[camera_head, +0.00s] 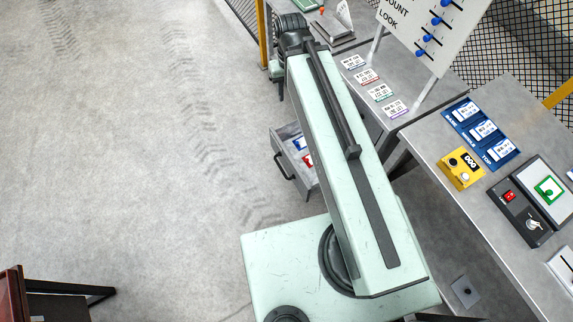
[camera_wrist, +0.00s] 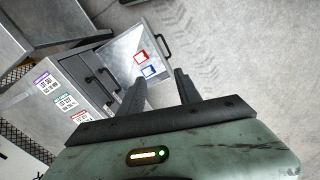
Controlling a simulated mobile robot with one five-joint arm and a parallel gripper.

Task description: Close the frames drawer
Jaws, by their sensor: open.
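An open drawer (camera_wrist: 124,62) stands pulled out from a grey cabinet in the wrist view. It holds a red frame (camera_wrist: 141,57) and a blue frame (camera_wrist: 149,71). Its dark bar handle (camera_wrist: 164,32) is on the front. The head view also shows the drawer (camera_head: 288,147) sticking out left of my arm, with its far part hidden behind the arm. My gripper (camera_wrist: 160,88) is open and empty, with its two dark fingers apart. In the wrist view the fingertips appear just below the drawer and its frames; I see no contact.
Closed drawer fronts (camera_wrist: 97,72) with dark handles sit beside the open one. A bench (camera_head: 435,140) with labels, a yellow button box (camera_head: 460,168) and a sign board lies to the right. The concrete floor (camera_head: 150,150) to the left is clear; a dark table corner shows bottom left.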

